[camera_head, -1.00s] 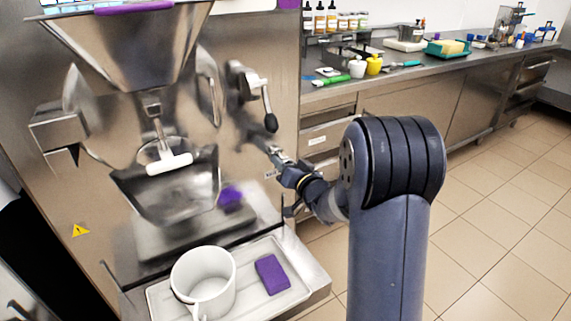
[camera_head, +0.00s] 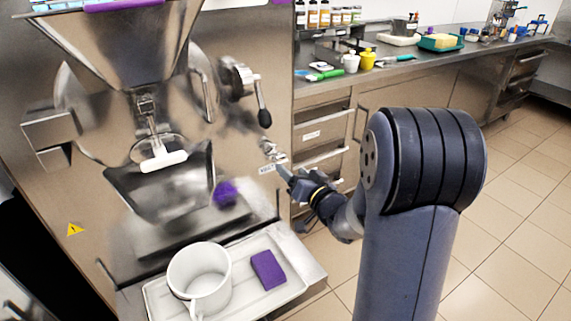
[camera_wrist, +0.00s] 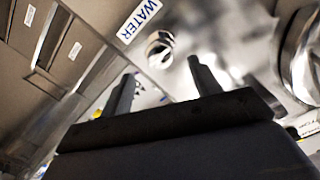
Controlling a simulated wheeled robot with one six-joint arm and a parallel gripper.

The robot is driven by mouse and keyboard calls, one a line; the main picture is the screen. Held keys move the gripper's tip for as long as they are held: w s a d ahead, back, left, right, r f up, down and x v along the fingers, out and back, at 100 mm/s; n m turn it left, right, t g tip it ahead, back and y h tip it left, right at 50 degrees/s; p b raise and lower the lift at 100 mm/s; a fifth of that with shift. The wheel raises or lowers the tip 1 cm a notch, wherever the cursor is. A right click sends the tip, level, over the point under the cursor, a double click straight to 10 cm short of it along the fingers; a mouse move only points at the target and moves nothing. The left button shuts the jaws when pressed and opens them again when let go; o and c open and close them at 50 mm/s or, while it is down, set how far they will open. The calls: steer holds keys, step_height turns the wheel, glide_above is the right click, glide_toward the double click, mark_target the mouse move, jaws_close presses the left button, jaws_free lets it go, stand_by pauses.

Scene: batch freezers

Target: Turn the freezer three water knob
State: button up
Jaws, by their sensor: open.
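The water knob (camera_head: 267,147) is a small metal knob on the right side of the steel freezer front, just above a white label (camera_head: 267,169). In the wrist view the round metal knob (camera_wrist: 159,49) sits beside a label reading WATER (camera_wrist: 139,19). My gripper (camera_head: 284,171) is just below and right of the knob in the head view. In the wrist view my gripper (camera_wrist: 163,84) has its two fingers spread, with the knob beyond and between their tips. Nothing is held, and the fingers look apart from the knob.
A black-tipped lever (camera_head: 264,117) sticks out above the knob. A white tray (camera_head: 298,276) below carries a white jug (camera_head: 200,278) and a purple sponge (camera_head: 268,270). A steel counter (camera_head: 400,73) stands at the right; tiled floor there is free.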

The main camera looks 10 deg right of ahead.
mark_target(282, 161)
steer(key=shift+v, duration=1.45)
steer(key=shift+w, duration=0.15)
steer(key=x, duration=1)
steer(key=shift+w+a, duration=0.2)
steer(key=shift+w, duration=0.1)
steer(key=shift+s, duration=0.1)
